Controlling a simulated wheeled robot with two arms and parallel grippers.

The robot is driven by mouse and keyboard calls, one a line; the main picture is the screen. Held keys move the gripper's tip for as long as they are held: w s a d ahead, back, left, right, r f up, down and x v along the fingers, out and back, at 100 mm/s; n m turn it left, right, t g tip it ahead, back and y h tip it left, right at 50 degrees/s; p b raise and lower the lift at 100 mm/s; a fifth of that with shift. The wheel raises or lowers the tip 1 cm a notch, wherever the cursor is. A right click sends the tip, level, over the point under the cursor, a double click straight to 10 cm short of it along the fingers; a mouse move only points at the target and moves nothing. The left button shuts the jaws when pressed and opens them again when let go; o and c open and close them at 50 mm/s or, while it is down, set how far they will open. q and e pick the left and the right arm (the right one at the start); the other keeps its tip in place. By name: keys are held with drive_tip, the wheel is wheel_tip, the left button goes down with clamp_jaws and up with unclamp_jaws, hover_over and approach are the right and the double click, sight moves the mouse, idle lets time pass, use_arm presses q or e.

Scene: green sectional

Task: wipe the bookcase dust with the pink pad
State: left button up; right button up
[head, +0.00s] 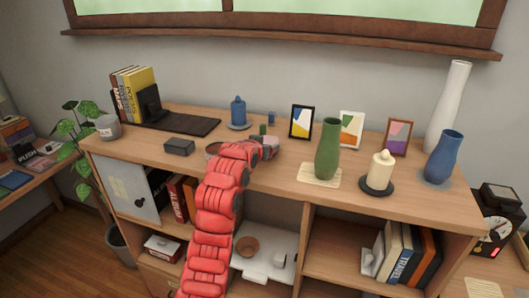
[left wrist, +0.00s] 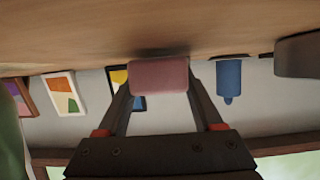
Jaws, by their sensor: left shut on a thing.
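The pink pad (left wrist: 159,75) is held between the two fingers of my left gripper (left wrist: 160,88) in the left wrist view, which is upside down. The pad is right at the wooden bookcase top (left wrist: 60,30), with a dark shadow along its edge; I cannot tell if it touches. In the head view my left arm reaches over the bookcase (head: 270,181), and the left gripper (head: 266,146) is low over the middle of its top, mostly hiding the pad. I cannot make out any dust in either view. My right gripper is not in view.
Near the gripper stand a blue candle (head: 238,111), a small dark box (head: 179,147), picture frames (head: 302,122) and a green vase (head: 327,149). Farther right are a cream candle (head: 381,171), a blue vase (head: 444,157) and a tall white vase (head: 448,105).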

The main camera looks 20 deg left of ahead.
use_arm(q)
drive_tip(key=r, duration=0.2)
drive_tip(key=s+r, duration=0.1)
drive_tip(key=shift+d+r, duration=0.1)
drive_tip(key=shift+r, duration=0.25)
drive_tip(key=shift+w+r, duration=0.3)
drive_tip(key=shift+r, duration=0.65)
drive_tip(key=shift+s+r, duration=0.1)
drive_tip(key=shift+r, duration=0.75)
